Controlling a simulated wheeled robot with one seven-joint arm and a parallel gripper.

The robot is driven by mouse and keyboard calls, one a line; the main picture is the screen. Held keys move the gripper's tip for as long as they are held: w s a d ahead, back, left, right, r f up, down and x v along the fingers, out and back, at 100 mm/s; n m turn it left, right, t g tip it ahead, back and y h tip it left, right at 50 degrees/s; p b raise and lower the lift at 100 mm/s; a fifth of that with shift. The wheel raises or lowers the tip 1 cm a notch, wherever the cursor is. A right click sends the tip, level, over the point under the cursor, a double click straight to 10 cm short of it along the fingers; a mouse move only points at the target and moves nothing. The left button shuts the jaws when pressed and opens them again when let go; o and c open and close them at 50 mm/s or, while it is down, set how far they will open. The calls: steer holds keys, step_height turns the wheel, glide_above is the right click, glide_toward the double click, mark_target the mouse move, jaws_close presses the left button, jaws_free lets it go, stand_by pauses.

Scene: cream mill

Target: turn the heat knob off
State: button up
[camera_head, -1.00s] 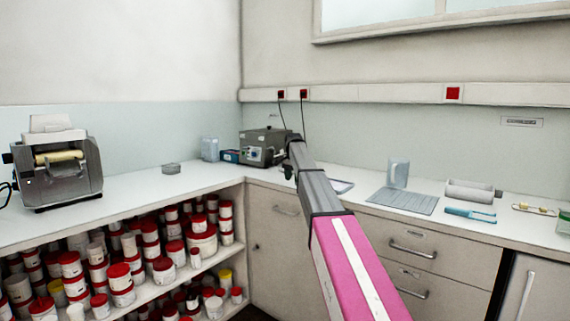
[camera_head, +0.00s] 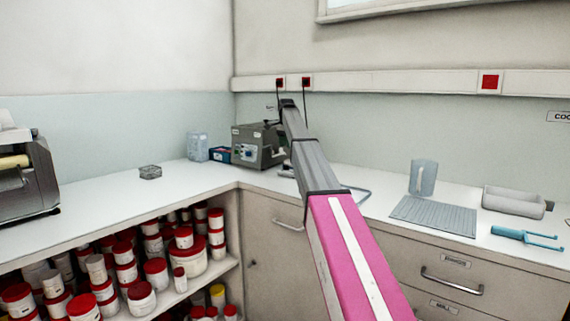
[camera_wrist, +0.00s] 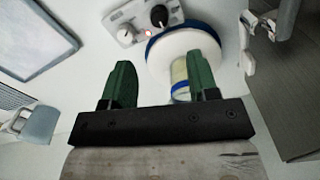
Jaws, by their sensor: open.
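In the wrist view, a small light-grey control panel (camera_wrist: 143,17) is at the top. It carries a black knob (camera_wrist: 159,15) and a paler knob (camera_wrist: 126,36) with a small red light beside it. I cannot tell which knob is for heat. A round white plate or vessel with a blue rim (camera_wrist: 180,45) is just below the panel, partly behind the right finger. My gripper (camera_wrist: 158,62) is open, its two green fingers apart and below the panel, touching neither knob. In the head view my arm hides most of this spot.
A grey boxy device (camera_head: 257,146) stands in the counter corner. A clear jug (camera_head: 422,177), a ribbed mat (camera_head: 433,216), a grey tray (camera_head: 515,202) and blue tongs (camera_head: 525,237) lie to the right. The left counter is mostly clear. Red-lidded tubs fill the shelves below.

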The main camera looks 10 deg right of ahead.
mark_target(286, 167)
step_height(286, 167, down, 11)
steer(key=shift+r, duration=0.15)
stand_by(0.4)
steer(key=c, duration=0.9)
